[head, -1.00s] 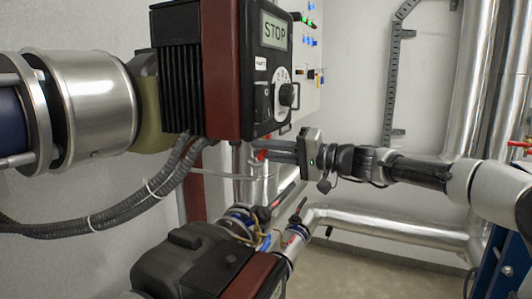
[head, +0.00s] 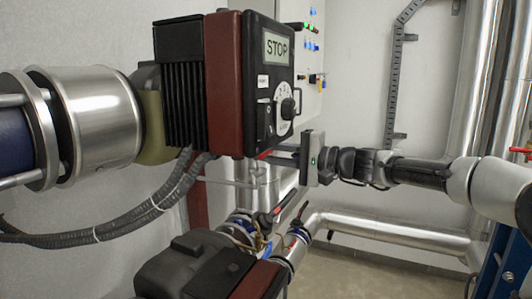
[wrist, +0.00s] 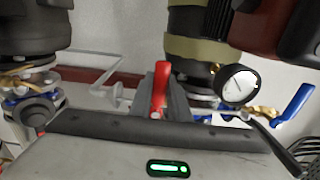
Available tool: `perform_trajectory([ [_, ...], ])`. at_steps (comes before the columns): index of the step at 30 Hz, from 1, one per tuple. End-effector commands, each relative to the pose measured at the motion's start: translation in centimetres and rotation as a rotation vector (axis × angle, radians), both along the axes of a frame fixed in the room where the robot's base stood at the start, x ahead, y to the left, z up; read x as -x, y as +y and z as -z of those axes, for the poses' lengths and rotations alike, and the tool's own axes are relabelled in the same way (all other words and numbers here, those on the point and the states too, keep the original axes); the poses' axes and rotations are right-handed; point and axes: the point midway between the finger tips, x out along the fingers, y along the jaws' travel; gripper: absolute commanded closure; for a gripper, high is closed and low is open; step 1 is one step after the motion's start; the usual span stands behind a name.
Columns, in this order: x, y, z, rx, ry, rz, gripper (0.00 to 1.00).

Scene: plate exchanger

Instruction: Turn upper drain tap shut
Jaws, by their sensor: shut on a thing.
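The upper drain tap's red handle (wrist: 160,88) stands upright at the middle of the wrist view. The grey fingers of my gripper (wrist: 162,104) are on it, shut, and hide part of it and the tap's body. In the head view only a small bit of the red handle (head: 263,154) shows, just under the grey and dark red pump controller. My gripper (head: 272,156) reaches it there from the right, with its fingers partly hidden behind the controller's lower edge.
The controller (head: 222,85) with its STOP display is close above my fingers. Thick black cables (head: 160,205) hang at left. A lower pump (head: 190,265) and silver pipes (head: 390,232) lie below. The wrist view shows a pressure gauge (wrist: 238,84) and a blue lever (wrist: 293,105) right of the handle.

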Motion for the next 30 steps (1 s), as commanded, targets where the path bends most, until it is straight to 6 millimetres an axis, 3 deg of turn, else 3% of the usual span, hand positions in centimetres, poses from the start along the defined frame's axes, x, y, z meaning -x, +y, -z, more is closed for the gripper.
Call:
perform_trajectory([
  [6, 0.0, 0.0, -0.1, -0.004, 0.003, 0.000, 1.00],
  [7, 0.0, 0.0, -0.1, -0.004, 0.003, 0.000, 0.79],
  [10, 0.0, 0.0, -0.1, -0.004, 0.001, 0.000, 0.65],
  [21, 0.1, -0.6, 0.0, -0.001, 0.000, 0.002, 0.65],
  [26, 0.9, -3.0, 0.1, 0.000, 0.000, 0.005, 0.65],
  [30, 2.1, -6.2, 0.1, 0.000, 0.000, 0.007, 0.65],
])
